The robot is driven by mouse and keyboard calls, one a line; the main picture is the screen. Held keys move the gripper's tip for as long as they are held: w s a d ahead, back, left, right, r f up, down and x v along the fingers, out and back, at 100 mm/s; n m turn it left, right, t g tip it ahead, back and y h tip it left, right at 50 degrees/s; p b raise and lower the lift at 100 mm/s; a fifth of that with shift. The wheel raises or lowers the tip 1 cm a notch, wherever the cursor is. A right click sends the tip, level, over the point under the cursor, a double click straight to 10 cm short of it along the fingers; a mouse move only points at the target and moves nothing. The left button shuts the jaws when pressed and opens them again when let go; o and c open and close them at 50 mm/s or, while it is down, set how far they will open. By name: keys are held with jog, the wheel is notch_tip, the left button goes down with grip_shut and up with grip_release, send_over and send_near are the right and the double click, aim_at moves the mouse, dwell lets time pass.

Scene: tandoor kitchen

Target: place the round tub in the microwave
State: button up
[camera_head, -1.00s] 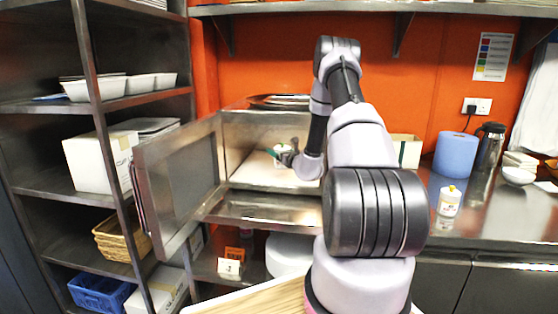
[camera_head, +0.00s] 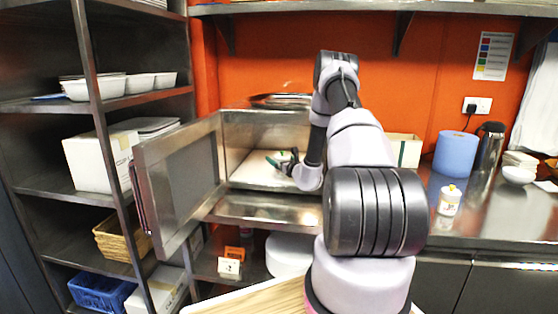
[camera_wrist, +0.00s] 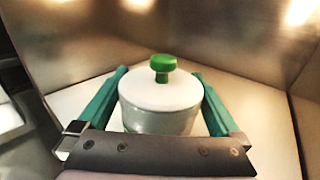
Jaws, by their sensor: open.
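The round tub (camera_wrist: 160,105) has a white lid with a green knob and a pale body. It sits upright on the light floor inside the microwave (camera_head: 252,132), whose door (camera_head: 183,180) stands wide open to the left. My gripper (camera_wrist: 160,74) is open inside the microwave, with one green finger on each side of the tub. I cannot tell whether the fingers touch it. In the head view my gripper (camera_head: 280,159) reaches in from the right, and the tub is mostly hidden there.
A metal dish (camera_head: 280,100) lies on top of the microwave. A steel shelf rack (camera_head: 95,100) stands close to the open door on the left. A blue paper roll (camera_head: 456,154), a flask (camera_head: 489,147) and a small bottle (camera_head: 449,200) stand on the counter at the right.

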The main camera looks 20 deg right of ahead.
jog(key=s, duration=0.7)
jog(key=s+d, duration=0.1)
jog(key=s, duration=0.3)
jog(key=shift+s+r, duration=0.1)
jog(key=shift+s, duration=0.2)
jog(key=s+a+r+n+g+y, duration=0.2)
jog(key=a+r+n+g+y, duration=0.2)
jog(key=a+r+n+y, duration=0.9)
jog(key=s+a+r+n+g, duration=0.5)
jog(key=s+a+r+g, duration=0.35)
jog(key=a, duration=0.45)
jog(key=s+a+r+n+g+h, duration=0.1)
jog(key=s+a+r+n+h, duration=0.2)
jog(key=s, duration=0.4)
jog(key=s+r+n+g+h, duration=0.25)
jog(key=s+n, duration=0.25)
jog(key=s, duration=0.3)
jog(key=s+d+r+n+t+h, duration=0.5)
jog(key=s+d+h, duration=0.1)
jog(key=s+d, duration=0.1)
jog(key=shift+s+d+r+h, duration=0.25)
jog(key=shift+s+h, duration=0.1)
jog(key=shift+s, duration=0.45)
